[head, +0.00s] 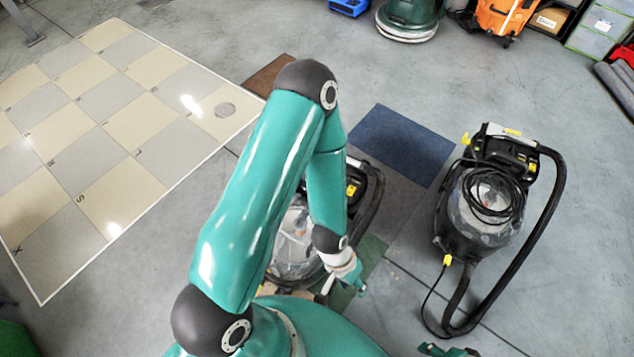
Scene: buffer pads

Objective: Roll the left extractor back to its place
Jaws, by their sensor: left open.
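The left extractor (292,245), with a clear tank and black upper part, stands just in front of me. My teal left arm covers much of it, and its black side and hose show right of the arm. My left gripper (345,283) is open and low at the extractor's near right side; I cannot tell whether it touches it. A small teal and dark part at the bottom edge looks like my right gripper (448,350); its fingers cannot be made out.
A second extractor (485,205) with a looping black hose stands to the right. Blue (403,143), brown and green mats lie on the grey floor. A checkered tile panel (95,135) lies at left. A floor machine (408,15) and orange machine (503,15) stand at the back.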

